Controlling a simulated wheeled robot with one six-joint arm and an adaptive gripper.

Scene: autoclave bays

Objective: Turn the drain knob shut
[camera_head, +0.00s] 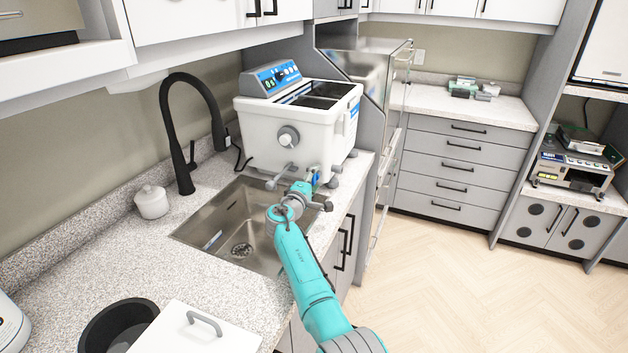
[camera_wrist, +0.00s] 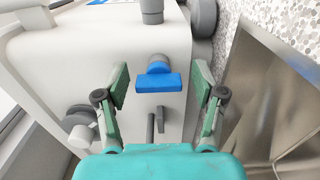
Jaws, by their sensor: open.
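A blue T-shaped drain knob (camera_wrist: 158,83) sits on a grey stem on the side of the white bath machine (camera_head: 260,115). Its bar lies crosswise in the wrist view. A small patch of the knob's blue (camera_head: 315,179) shows in the head view beyond my gripper, which hides most of it. My gripper (camera_wrist: 160,88) is open, with one green-padded finger to the left of the knob and one to the right. Gaps show on both sides, so neither finger appears to touch it.
The sink (camera_head: 225,213) lies beside my arm, with a black faucet (camera_head: 178,140) behind it. A grey pipe (camera_head: 280,176) juts from the machine left of my gripper. A white jar (camera_head: 152,202) stands on the counter. The floor (camera_head: 440,290) at right is clear.

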